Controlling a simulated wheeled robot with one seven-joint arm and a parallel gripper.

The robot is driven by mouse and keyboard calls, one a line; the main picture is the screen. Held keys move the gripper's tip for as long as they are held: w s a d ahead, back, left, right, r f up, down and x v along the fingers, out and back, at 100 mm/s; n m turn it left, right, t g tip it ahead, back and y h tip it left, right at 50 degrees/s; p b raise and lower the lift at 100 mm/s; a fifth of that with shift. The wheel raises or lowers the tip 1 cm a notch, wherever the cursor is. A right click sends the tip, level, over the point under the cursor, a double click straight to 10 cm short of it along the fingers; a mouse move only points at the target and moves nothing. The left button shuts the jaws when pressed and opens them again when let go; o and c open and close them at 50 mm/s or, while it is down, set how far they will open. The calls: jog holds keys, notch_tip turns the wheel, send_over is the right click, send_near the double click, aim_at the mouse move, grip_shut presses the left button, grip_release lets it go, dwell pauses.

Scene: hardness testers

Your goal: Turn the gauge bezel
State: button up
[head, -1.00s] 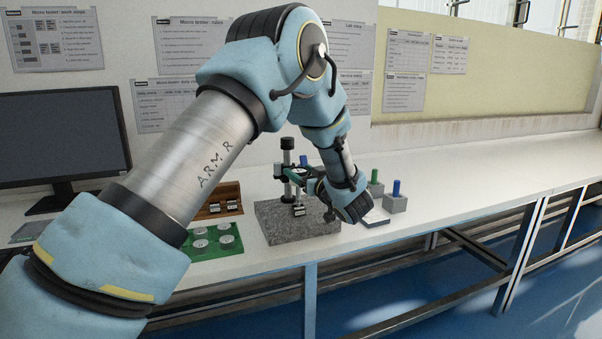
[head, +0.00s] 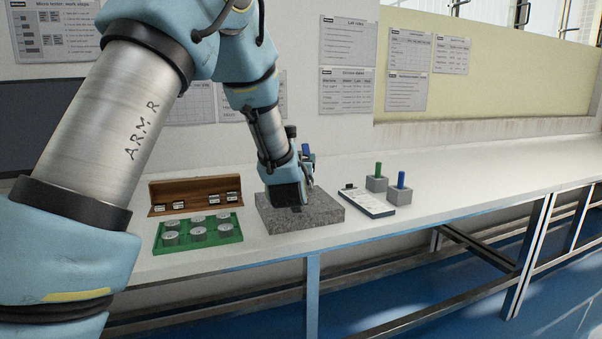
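The gauge on its stand is almost wholly hidden behind my arm and wrist in the head view. Only the black top of what looks like the stand's post (head: 291,132) shows above my wrist. The grey granite base (head: 328,213) shows around and below my gripper. My gripper (head: 303,197) is over the granite base, in front of the post, low and pointing down. Its fingers are too dark and covered to tell whether they are open or shut, or whether they touch the gauge bezel.
A green tray (head: 200,243) with several metal discs and a wooden box (head: 160,192) with small blocks stand left of the granite. A clipboard-like pad (head: 362,204) and blocks with a green peg (head: 378,169) and a blue peg (head: 401,179) stand right. The bench farther right is clear.

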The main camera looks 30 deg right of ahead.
jog(key=m+g+h+b, duration=0.2)
jog(key=shift+w+a+f+h, duration=0.2)
jog(key=shift+h, duration=0.2)
jog(key=shift+r+m+g+h+b, duration=0.15)
jog(key=shift+m+g+h+b, duration=0.55)
jog(key=shift+m+g+b, duration=0.1)
jog(key=o, duration=1.3)
jog(key=b+v, duration=0.1)
jog(key=v, duration=0.9)
jog(key=shift+s+a, duration=0.15)
jog(key=shift+a, duration=0.2)
